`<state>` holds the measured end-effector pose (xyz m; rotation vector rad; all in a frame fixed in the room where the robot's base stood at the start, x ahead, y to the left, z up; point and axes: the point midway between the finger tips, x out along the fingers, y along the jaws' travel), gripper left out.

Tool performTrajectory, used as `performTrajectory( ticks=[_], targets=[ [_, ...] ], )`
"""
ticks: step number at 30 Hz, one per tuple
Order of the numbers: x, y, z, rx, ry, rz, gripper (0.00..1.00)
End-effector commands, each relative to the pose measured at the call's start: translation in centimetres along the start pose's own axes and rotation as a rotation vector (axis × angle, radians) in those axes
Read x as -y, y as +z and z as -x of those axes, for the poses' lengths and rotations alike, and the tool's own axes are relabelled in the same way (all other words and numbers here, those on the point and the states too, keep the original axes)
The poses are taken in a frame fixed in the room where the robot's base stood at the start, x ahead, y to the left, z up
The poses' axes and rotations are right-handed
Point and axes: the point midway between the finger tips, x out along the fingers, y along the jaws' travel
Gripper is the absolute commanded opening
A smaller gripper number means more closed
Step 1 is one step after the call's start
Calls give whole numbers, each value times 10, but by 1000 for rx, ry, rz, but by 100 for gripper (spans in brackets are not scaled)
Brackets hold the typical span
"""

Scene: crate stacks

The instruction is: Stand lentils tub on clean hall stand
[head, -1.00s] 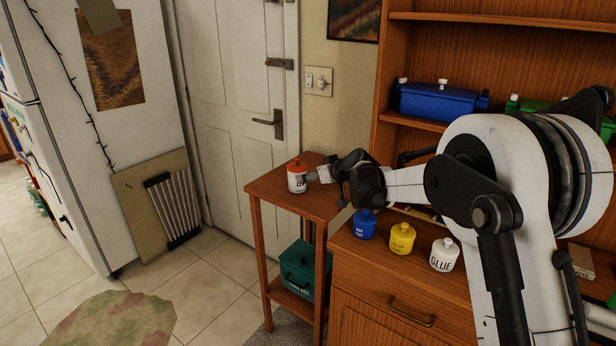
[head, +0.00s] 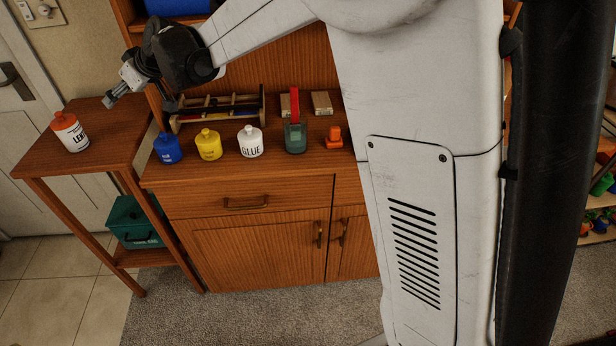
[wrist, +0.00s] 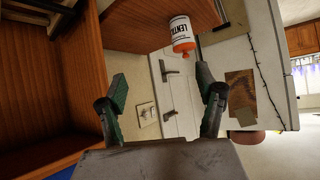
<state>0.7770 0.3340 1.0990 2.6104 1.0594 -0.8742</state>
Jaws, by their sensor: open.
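The lentils tub (head: 70,132), white with an orange-red lid and a partly readable "LEN" label, stands upright on the small wooden hall stand (head: 108,128) at the left of the head view. Nothing else shows on the stand's top. In the wrist view the lentils tub (wrist: 181,35) appears upside down on the stand, beyond the fingers. My gripper (head: 112,98) is above the stand's back edge, to the right of the tub and apart from it. In the wrist view my gripper (wrist: 165,100) has its green-padded fingers spread with nothing between them.
On the cabinet (head: 245,185) right of the stand are a blue tub (head: 168,149), a yellow tub (head: 208,146), a white glue tub (head: 250,142), a green-and-red item (head: 295,135), an orange item (head: 334,138) and a wooden rack (head: 215,110). A green box (head: 133,222) sits on the stand's lower shelf.

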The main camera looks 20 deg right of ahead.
Motion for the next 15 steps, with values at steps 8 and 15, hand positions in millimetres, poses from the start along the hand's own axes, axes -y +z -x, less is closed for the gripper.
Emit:
performTrajectory(
  ticks=[8,15],
  targets=[
    [-12,40,112,73,99,-96,68],
    [-12,91,197,131,189,-182,68]
  ],
)
